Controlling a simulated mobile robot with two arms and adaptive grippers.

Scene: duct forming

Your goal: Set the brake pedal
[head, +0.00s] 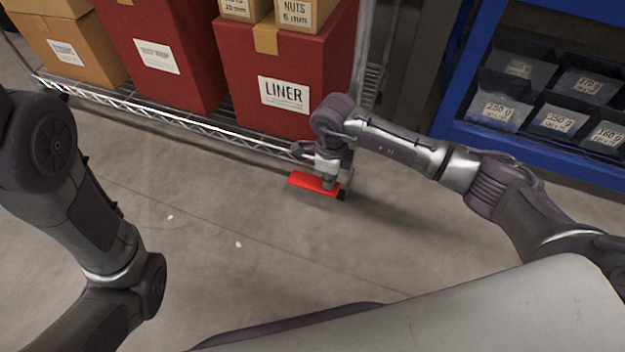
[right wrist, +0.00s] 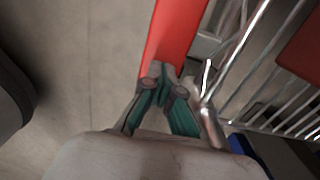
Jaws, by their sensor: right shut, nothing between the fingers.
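The brake pedal (head: 314,182) is a red flat bar low at the near corner of the wire shelf rack, close to the floor. In the right wrist view the red pedal (right wrist: 172,40) runs up from the fingertips. My right gripper (head: 328,180) is over the pedal; in the right wrist view its fingertips (right wrist: 162,76) are together at the pedal's near end, with nothing between them. I cannot tell whether they press on it. My left arm shows at the left, but its gripper is out of view.
The wire rack (head: 200,128) carries a red LINER box (head: 285,60), another red box (head: 160,50) and a cardboard box (head: 65,50). A blue rack (head: 535,145) with dark bins stands at the right. The floor in front is clear.

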